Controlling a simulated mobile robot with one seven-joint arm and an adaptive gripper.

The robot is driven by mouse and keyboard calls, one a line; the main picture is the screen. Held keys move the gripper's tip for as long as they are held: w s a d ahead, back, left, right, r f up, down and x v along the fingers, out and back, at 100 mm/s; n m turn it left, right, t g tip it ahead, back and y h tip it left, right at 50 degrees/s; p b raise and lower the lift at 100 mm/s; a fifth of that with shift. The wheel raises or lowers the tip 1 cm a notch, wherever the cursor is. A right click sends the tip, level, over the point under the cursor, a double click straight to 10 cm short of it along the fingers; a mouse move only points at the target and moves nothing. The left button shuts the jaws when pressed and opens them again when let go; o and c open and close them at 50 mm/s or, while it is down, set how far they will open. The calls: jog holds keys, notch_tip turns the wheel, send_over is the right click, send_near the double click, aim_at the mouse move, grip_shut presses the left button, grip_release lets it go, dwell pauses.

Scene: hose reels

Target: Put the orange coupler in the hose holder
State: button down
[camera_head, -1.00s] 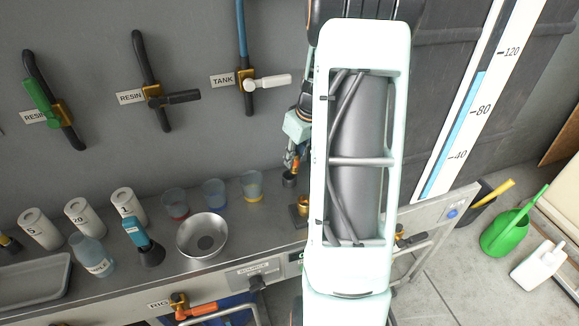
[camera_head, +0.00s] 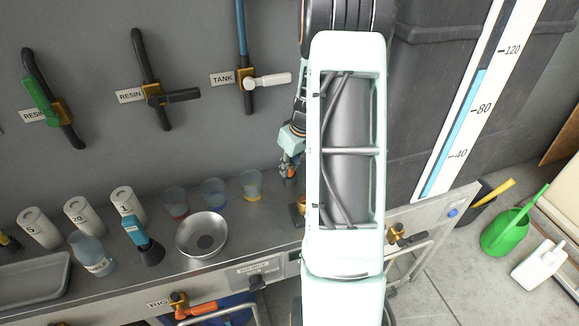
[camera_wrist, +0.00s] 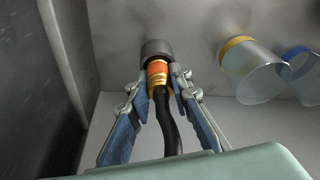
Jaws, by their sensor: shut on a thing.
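The orange coupler (camera_wrist: 157,69), with a gold ring and a black hose (camera_wrist: 167,125) behind it, is between the fingers of my gripper (camera_wrist: 160,75) in the wrist view. The gripper is shut on it. A dark grey round cup (camera_wrist: 157,48), which looks like the hose holder, is right at the coupler's front end. I cannot tell how far the coupler is inside it. In the head view my gripper (camera_head: 287,166) is low over the back of the bench, partly behind my arm, and the holder cannot be made out.
Clear cups with yellow (camera_head: 251,185), blue (camera_head: 214,193) and red (camera_head: 176,202) bands stand left of my gripper. A metal bowl (camera_head: 202,235) is in front of them. A brass fitting (camera_head: 298,213) is close to my arm. The grey wall is behind.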

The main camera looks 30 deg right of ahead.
jog(key=c, duration=1.8)
grip_release()
jog(key=shift+o, duration=0.2)
jog(key=shift+r, duration=0.1)
jog(key=shift+r+p, duration=0.25)
jog(key=shift+p, duration=0.15)
jog(key=v, duration=1.1)
jog(key=shift+s+r, duration=0.2)
jog(key=shift+r, duration=0.1)
